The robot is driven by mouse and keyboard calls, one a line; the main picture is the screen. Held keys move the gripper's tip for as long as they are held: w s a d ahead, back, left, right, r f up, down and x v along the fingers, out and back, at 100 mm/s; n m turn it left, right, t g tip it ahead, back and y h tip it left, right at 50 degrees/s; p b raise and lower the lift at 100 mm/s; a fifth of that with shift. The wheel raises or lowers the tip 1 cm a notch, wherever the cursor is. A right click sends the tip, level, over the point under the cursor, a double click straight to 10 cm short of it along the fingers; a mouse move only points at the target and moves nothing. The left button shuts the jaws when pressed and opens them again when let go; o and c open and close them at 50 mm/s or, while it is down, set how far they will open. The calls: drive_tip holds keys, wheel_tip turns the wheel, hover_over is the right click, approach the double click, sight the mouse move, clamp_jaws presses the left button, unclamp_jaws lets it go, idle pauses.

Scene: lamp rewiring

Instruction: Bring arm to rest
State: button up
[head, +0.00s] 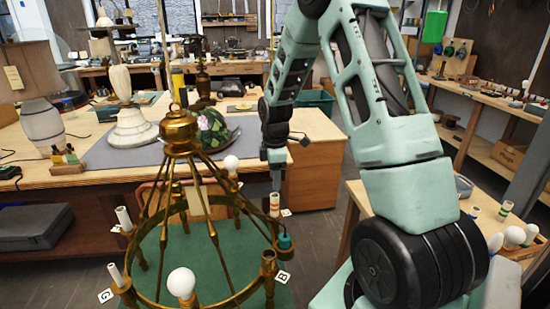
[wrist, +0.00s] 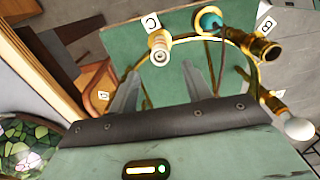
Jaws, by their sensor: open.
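My gripper (head: 276,182) hangs over the right side of the brass chandelier (head: 180,135) in the head view, just above a striped candle sleeve (head: 274,205). The wrist view shows my gripper (wrist: 162,88) with its fingers spread apart and nothing seen between them. Beyond the fingers are a pale candle sleeve (wrist: 158,46), a teal piece (wrist: 208,19) and an empty-looking brass cup (wrist: 267,51). The teal piece also shows on the ring in the head view (head: 284,242). I cannot tell whether a finger touches the sleeve. My arm reaches in from the right.
White bulbs (head: 181,283) and lettered tags (head: 282,277) sit around the chandelier ring. A workbench (head: 100,183) behind holds a grey mat, lamps and a stained-glass shade (head: 212,130). A right-hand table (head: 508,238) holds bulbs and sleeves. Floor shows between the benches.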

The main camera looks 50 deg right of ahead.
wheel_tip(320, 180, up, 8)
drive_tip(key=b, duration=0.1)
drive_tip(key=s+a+r+m, duration=0.1)
drive_tip(key=s+a, duration=0.2)
drive_tip(key=a, duration=0.9)
drive_tip(key=s+a+r, duration=0.1)
drive_tip(key=s+a, duration=0.2)
drive_tip(key=a, duration=1)
drive_tip(key=s+a+f+m, duration=0.1)
drive_tip(key=s+a, duration=0.5)
drive_tip(key=s, duration=0.3)
drive_tip(key=s+a, duration=0.6)
drive_tip(key=s, duration=0.4)
drive_tip(key=shift+a+f+m+y+b, duration=0.15)
drive_tip(key=shift+f+m+y+b, duration=0.15)
drive_tip(key=shift+f+m+b, duration=0.15)
